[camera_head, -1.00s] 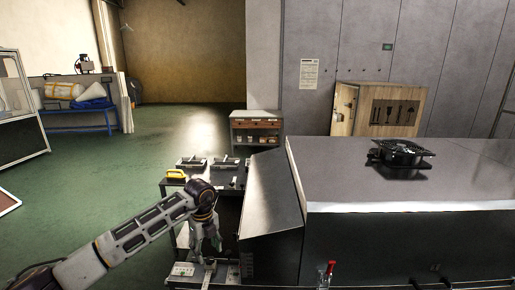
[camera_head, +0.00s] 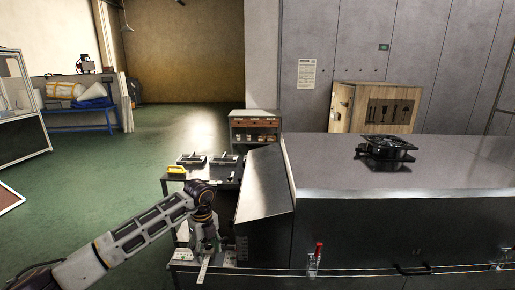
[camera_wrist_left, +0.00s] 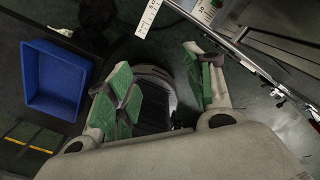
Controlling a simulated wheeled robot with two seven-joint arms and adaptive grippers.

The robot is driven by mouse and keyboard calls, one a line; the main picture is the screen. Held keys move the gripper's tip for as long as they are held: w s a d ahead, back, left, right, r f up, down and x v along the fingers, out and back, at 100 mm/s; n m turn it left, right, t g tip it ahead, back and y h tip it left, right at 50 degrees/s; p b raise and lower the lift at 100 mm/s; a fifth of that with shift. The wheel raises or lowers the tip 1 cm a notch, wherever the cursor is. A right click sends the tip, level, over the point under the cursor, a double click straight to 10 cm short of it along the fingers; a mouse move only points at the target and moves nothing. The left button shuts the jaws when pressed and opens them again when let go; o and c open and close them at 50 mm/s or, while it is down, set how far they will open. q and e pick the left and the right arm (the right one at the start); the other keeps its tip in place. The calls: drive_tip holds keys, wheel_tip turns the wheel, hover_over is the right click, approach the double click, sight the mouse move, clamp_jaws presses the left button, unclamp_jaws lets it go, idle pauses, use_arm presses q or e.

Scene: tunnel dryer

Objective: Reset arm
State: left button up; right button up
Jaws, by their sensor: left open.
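My left arm reaches in from the lower left of the head view. Its gripper (camera_head: 209,246) points down beside the left end of the metal dryer. In the left wrist view the two green-padded fingers (camera_wrist_left: 163,85) stand apart with nothing held between them. A pale marked strip (camera_head: 203,270) lies just below the gripper in the head view. My right gripper is in neither view.
The dryer (camera_head: 400,205) fills the right side, with a black fan unit (camera_head: 386,152) on top and a red-handled lever (camera_head: 319,248) at its front. A blue bin (camera_wrist_left: 55,80) is left of the gripper. Green floor is open at left.

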use_arm(q)
drive_tip(key=s+d+f+n+t+h, duration=0.1)
drive_tip(key=d+f+n+h, duration=0.1)
drive_tip(key=d+f+h, duration=1.25)
drive_tip(key=s+a+f+n+t+y, duration=0.1)
drive_tip(key=a+f+n+t+y, duration=0.15)
drive_tip(key=f+n, duration=0.35)
drive_tip(key=s+a+f+n+t+y, duration=0.1)
drive_tip(key=a+f+n+t, duration=0.25)
drive_tip(key=f, duration=0.45)
drive_tip(key=s+a+f+n+t+y, duration=0.1)
drive_tip(key=a+f+n+t+y, duration=0.1)
drive_tip(key=a+f+n+t, duration=0.35)
drive_tip(key=s+a+f+n+g+y, duration=0.25)
drive_tip(key=s+a+f, duration=0.25)
drive_tip(key=s+f, duration=0.55)
drive_tip(key=s+a+f+n+g+y, duration=0.2)
drive_tip(key=s+a+f+y, duration=0.2)
drive_tip(key=s+f, duration=0.65)
drive_tip(key=s+a+f+n+g, duration=0.1)
drive_tip(key=s+f+g, duration=0.1)
drive_tip(key=s, duration=0.8)
drive_tip(key=s+a+f+n+g+y, duration=0.1)
drive_tip(key=s+f, duration=0.3)
drive_tip(key=s, duration=0.6)
drive_tip(key=s+a+f+n+g+y, duration=0.1)
drive_tip(key=s+f+g, duration=0.2)
drive_tip(key=s, duration=0.7)
drive_tip(key=shift+f+g, duration=0.4)
drive_tip(key=shift+g, duration=0.1)
